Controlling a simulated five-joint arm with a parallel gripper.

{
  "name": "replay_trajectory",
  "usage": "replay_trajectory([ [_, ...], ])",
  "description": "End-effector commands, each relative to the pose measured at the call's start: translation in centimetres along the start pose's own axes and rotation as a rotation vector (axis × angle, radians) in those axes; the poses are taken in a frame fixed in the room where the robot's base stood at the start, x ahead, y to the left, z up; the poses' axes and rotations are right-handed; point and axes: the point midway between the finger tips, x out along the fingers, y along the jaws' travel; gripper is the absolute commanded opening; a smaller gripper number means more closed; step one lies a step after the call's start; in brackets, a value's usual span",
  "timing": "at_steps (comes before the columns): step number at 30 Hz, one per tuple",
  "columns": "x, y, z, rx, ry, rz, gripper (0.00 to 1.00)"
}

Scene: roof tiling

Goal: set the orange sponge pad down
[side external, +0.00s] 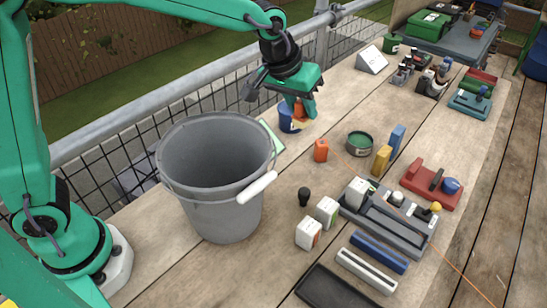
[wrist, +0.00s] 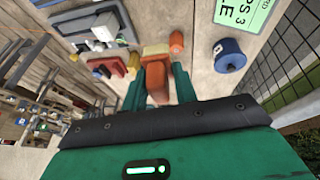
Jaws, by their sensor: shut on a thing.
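The orange sponge pad (wrist: 157,84) is between the two green fingers of my gripper (wrist: 159,72) in the wrist view. My gripper is shut on it. In the side view the pad (side external: 298,110) shows as a small orange patch at the fingertips, low over the planks beyond the bucket. A cream-yellow piece (wrist: 155,51) shows just past the pad's far end; whether it belongs to the pad or lies under it I cannot tell. My gripper partly hides the pad in the side view, and I cannot tell whether the pad touches the planks.
A blue round container (side external: 287,119) stands close beside the pad. A grey bucket (side external: 215,180) stands nearer the camera, and a green card (side external: 271,136) lies behind it. An orange bottle (side external: 321,150) and a green tin (side external: 360,143) stand to the right. A mesh railing runs along the left.

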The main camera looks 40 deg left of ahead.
Motion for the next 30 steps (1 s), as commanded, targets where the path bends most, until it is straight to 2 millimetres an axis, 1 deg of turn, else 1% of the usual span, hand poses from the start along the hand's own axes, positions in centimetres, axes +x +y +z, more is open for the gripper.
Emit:
replay_trajectory([
  [1, 0.3, 1.9, 0.5, 0.039, -0.007, 0.013, 0.06],
  [5, 0.7, 5.9, 1.9, 0.127, -0.020, 0.042, 0.06],
  [6, 0.8, 7.1, 2.4, 0.155, -0.024, 0.052, 0.06],
  [8, 1.0, 8.8, 3.4, 0.198, -0.029, 0.066, 0.06],
  [9, 1.2, 9.9, 4.2, 0.227, -0.033, 0.075, 0.06],
  [11, 1.5, 11.5, 5.6, 0.274, -0.039, 0.089, 0.06],
  [12, 1.7, 12.4, 6.6, 0.304, -0.044, 0.098, 0.06],
  [14, 2.0, 13.6, 8.3, 0.353, -0.048, 0.112, 0.06],
  [16, 2.5, 14.8, 10.5, 0.412, -0.054, 0.129, 0.06],
  [19, 3.3, 15.9, 14.1, 0.498, -0.061, 0.152, 0.06],
  [22, 4.0, 16.1, 17.3, 0.567, -0.065, 0.172, 0.06],
  [27, 5.2, 15.2, 21.7, 0.645, -0.069, 0.192, 0.06],
  [30, 5.6, 14.3, 23.7, 0.675, -0.069, 0.201, 0.06],
])
